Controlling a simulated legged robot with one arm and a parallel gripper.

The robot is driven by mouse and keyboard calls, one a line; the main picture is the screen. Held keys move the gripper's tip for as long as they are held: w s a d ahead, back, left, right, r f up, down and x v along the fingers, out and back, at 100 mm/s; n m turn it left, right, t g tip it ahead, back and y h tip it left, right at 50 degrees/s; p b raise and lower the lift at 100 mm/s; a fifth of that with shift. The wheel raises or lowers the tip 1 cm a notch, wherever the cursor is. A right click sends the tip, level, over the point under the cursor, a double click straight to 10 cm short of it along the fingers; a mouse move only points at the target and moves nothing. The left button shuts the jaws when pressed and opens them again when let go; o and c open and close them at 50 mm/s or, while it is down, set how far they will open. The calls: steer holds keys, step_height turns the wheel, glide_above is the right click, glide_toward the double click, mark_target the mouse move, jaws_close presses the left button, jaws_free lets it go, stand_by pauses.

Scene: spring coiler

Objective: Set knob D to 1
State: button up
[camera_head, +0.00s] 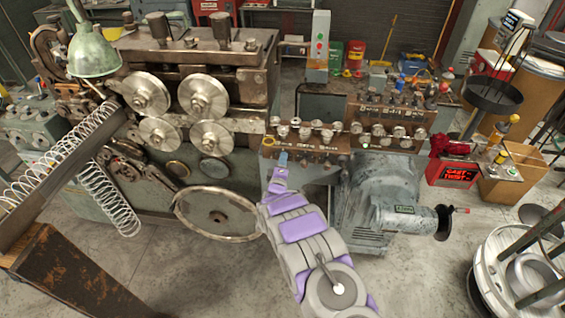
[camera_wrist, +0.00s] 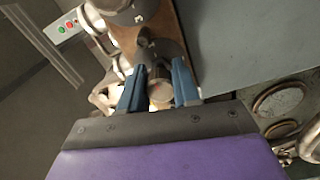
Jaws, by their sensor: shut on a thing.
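A brown control panel (camera_head: 333,150) with several metal knobs stands in the middle of the head view. My gripper (camera_head: 283,160) is at its lower left end, in front of the panel. In the wrist view the two blue fingers of my gripper (camera_wrist: 160,90) are closed around a small round knob (camera_wrist: 160,97), one finger on each side. The panel's brown face (camera_wrist: 165,22) runs upward behind it. The letters and dial marks are too small to read, so I cannot tell which knob is D or its setting. In the head view my gripper hides the held knob.
A second knob panel (camera_head: 392,118) stands right of and behind the first. A grey motor housing (camera_head: 385,205) is right of my arm. Open floor lies in front.

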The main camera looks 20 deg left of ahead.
steer(key=o, duration=0.8)
steer(key=shift+s+a+f, duration=0.15)
steer(key=shift+f, duration=0.15)
steer(key=shift+c, duration=0.2)
steer(key=shift+a, duration=0.1)
steer(key=shift+r, duration=0.1)
steer(key=shift+d+r, duration=0.1)
steer(key=shift+d, duration=0.1)
steer(key=v, duration=1.7)
